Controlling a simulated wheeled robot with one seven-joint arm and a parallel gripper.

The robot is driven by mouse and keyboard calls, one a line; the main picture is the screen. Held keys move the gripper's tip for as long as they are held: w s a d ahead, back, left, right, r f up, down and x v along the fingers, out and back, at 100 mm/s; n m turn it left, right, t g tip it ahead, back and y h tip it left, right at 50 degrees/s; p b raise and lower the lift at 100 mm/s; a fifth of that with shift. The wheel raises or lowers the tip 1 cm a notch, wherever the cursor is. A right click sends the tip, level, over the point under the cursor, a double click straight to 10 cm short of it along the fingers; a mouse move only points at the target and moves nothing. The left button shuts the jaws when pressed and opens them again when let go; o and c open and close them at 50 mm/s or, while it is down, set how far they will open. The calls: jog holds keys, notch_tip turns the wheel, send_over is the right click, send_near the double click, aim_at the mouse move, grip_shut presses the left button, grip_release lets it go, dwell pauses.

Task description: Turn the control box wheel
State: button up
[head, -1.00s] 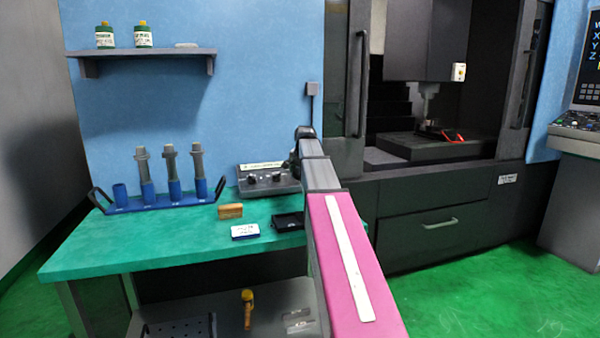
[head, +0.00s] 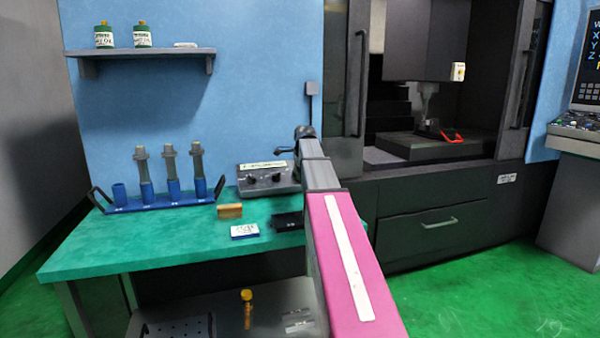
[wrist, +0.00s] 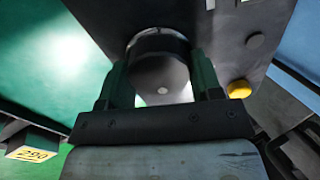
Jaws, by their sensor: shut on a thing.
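The control box (head: 262,180) is a grey box with dark knobs on its front. It stands at the back of the green bench, left of my arm, which hides its right end. In the wrist view, the dark round wheel (wrist: 157,50) stands out from the box face (wrist: 225,45). My gripper (wrist: 160,72) has one finger on each side of the wheel and is shut on it. In the head view, my arm hides the fingers and the wheel.
A blue rack (head: 160,205) with grey tool holders stands on the bench's left. A brown block (head: 230,210), a white-labelled box (head: 245,231) and a black tray (head: 288,221) lie in front of the control box. A yellow button (wrist: 239,89) is near the wheel.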

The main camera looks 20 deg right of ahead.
jog(key=shift+s+f+m, duration=0.15)
jog(key=shift+f+m, duration=0.05)
jog(key=shift+m, duration=0.9)
jog(key=o, duration=0.9)
jog(key=shift+f, duration=0.1)
jog(key=shift+s+r, duration=0.1)
jog(key=shift+r, duration=0.6)
jog(key=v, duration=0.9)
jog(key=shift+s+r, duration=0.1)
jog(key=shift+r, duration=0.2)
